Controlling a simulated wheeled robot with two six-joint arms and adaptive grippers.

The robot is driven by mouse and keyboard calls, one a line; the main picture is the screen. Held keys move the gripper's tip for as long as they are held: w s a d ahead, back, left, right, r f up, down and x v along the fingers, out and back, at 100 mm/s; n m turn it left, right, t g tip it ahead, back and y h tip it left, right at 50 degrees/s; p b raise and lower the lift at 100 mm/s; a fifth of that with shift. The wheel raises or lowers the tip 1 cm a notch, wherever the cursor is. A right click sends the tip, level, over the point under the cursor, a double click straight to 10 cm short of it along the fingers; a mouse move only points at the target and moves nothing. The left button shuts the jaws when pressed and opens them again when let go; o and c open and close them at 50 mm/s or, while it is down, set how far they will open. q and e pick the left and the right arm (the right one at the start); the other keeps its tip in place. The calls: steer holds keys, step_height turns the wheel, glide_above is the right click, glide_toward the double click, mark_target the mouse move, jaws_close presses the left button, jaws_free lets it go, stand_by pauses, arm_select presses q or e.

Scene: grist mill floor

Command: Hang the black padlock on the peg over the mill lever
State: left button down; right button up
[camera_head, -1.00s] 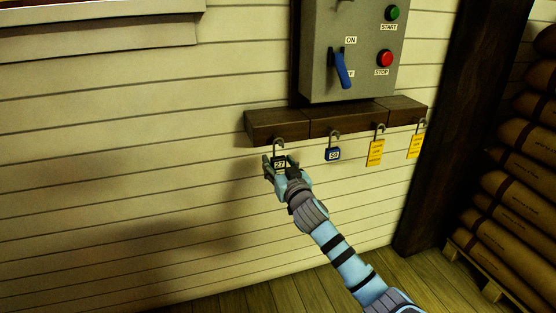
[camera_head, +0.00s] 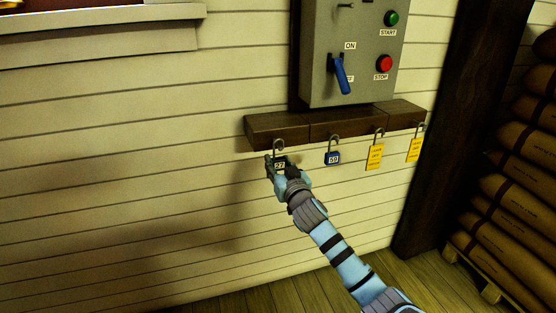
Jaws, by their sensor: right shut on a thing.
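The black padlock (camera_head: 280,165), marked 27, is at the left hook under the wooden rail, its shackle up at the hook. My right gripper (camera_head: 279,164) is shut on its body. I cannot tell whether the shackle still rests on the hook. The mill lever (camera_head: 341,76) has a blue handle, hanging down on the grey control box. A small peg (camera_head: 345,6) sticks out of the box above the lever, near the top edge of the view, with nothing on it. My left gripper is not in view.
A blue padlock (camera_head: 333,157) marked 59 and two yellow tags (camera_head: 375,156) hang along the wooden rail (camera_head: 277,130). The box (camera_head: 318,75) also has a green start button (camera_head: 391,18) and a red stop button (camera_head: 384,63). Stacked sacks (camera_head: 515,195) stand at the right.

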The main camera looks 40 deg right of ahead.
steer(key=shift+r, duration=0.25)
steer(key=shift+p+v, duration=0.45)
steer(key=shift+v, duration=0.75)
steer(key=shift+p+v, duration=0.5)
steer(key=shift+v, duration=2.05)
